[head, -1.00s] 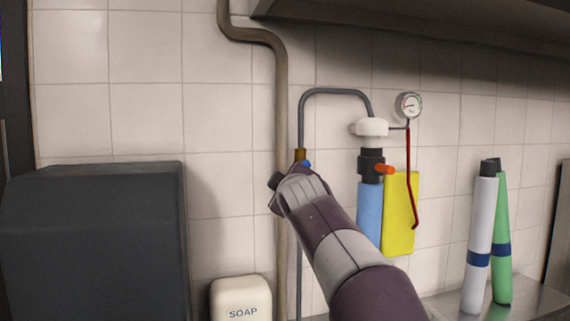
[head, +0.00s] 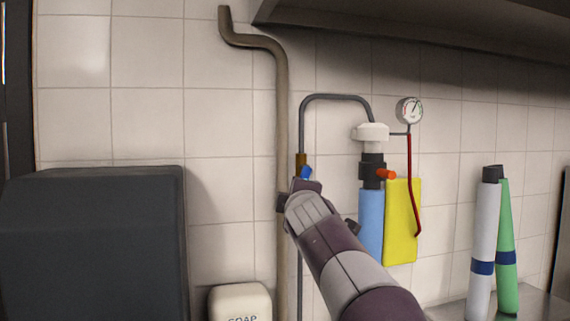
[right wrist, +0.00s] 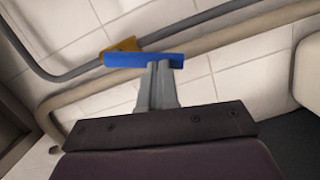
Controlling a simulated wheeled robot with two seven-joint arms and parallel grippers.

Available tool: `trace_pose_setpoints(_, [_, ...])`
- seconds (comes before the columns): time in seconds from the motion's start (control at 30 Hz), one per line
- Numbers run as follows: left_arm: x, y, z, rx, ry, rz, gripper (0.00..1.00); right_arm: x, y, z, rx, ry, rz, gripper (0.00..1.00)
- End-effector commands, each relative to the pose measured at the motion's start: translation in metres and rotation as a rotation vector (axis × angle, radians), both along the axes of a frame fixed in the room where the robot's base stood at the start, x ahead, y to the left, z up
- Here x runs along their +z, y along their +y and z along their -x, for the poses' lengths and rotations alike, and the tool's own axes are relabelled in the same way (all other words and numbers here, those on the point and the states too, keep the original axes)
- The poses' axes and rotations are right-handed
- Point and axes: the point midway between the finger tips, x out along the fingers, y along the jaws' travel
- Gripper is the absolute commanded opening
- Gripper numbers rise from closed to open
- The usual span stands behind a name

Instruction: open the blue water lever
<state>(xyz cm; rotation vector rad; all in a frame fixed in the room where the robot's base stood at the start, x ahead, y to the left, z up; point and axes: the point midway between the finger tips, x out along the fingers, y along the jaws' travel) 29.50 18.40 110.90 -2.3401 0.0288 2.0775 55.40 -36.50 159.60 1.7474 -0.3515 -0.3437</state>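The blue water lever (head: 306,173) sits on a brass valve (head: 301,159) on a thin grey pipe. In the right wrist view, the lever (right wrist: 143,60) is a flat blue bar beside the brass fitting (right wrist: 122,48). My right gripper (right wrist: 163,64) has its two grey fingers close together. Their tips overlap the lever's edge; I cannot tell whether they press on it. In the head view, my right wrist hides the fingers and the lever's lower part. My left gripper is in neither view.
A thick brown pipe (head: 282,100) runs close on the left. A soap dispenser (head: 240,301) is below.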

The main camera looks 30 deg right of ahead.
Motion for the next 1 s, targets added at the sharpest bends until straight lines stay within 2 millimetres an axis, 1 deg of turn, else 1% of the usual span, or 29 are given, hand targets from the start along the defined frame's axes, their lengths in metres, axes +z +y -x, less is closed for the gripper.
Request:
trace_pose_setpoints(0.57, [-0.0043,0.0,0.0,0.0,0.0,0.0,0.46,-0.0049,-0.0043,0.0006,0.0,0.03,0.12,0.0])
trace_pose_setpoints(0.83, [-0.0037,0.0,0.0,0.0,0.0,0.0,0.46,-0.0038,-0.0039,0.0006,0.0,0.029,0.118,0.0])
trace_pose_setpoints(1.0, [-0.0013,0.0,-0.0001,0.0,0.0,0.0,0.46,0.0022,-0.0003,0.0002,0.001,0.028,0.118,0.0])
